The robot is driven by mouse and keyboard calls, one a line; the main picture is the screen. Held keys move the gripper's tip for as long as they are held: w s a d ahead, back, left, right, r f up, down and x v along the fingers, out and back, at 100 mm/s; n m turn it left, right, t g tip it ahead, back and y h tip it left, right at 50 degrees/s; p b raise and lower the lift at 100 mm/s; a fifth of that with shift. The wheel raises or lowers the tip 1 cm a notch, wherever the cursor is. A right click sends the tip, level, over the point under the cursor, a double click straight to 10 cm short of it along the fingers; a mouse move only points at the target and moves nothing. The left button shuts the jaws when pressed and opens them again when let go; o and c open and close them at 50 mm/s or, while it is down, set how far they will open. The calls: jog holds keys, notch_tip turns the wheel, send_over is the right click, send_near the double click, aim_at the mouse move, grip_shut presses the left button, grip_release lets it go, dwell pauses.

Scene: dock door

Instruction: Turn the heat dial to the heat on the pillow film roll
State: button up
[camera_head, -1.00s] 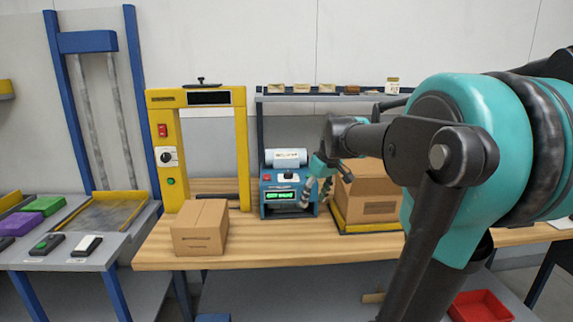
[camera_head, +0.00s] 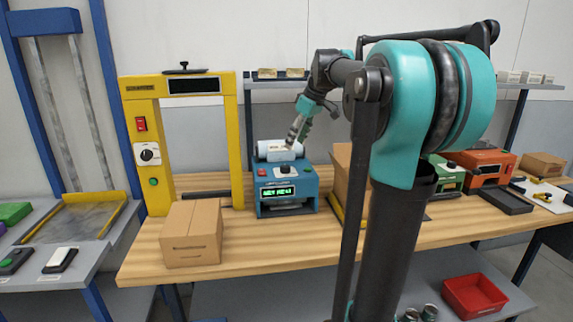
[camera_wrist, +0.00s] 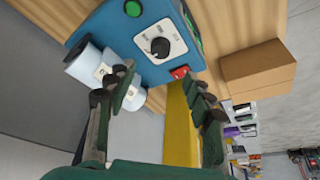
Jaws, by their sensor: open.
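The blue machine (camera_head: 285,193) stands on the bench with a lit green display on its front. The heat dial (camera_wrist: 160,47), a black knob on a white panel, sits on its top between a green button and a red switch; the panel's markings are too small to read. The white pillow film roll (camera_head: 278,151) lies at the back of the machine and also shows in the wrist view (camera_wrist: 90,65), its label unreadable. My gripper (camera_wrist: 158,76) is open and empty, above the machine. The dial shows beyond and between its fingertips, apart from them.
A yellow frame (camera_head: 240,140) with its own dial (camera_head: 147,154) stands left of the machine. A cardboard box (camera_head: 191,234) sits in front of it. Another carton (camera_head: 342,180) stands close on the right. Green and orange machines (camera_head: 485,167) are farther right.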

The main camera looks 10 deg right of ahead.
aim_at(285, 166)
jog(key=x, duration=1)
jog(key=shift+f, duration=0.25)
jog(key=shift+c, duration=0.2)
jog(key=c, duration=1.1)
jog(key=shift+a+m, duration=0.1)
jog(key=shift+m, duration=0.3)
jog(key=m+h, duration=0.1)
jog(key=m, duration=0.1)
jog(key=m+t, duration=0.1)
jog(key=m, duration=0.1)
jog(key=shift+a+m+h, duration=0.15)
jog(key=shift+m+h, duration=0.15)
jog(key=shift+h, duration=0.1)
jog(key=m+h, duration=0.2)
jog(key=m, duration=0.4)
jog(key=shift+a, duration=0.1)
jog(key=shift+m+h, duration=0.3)
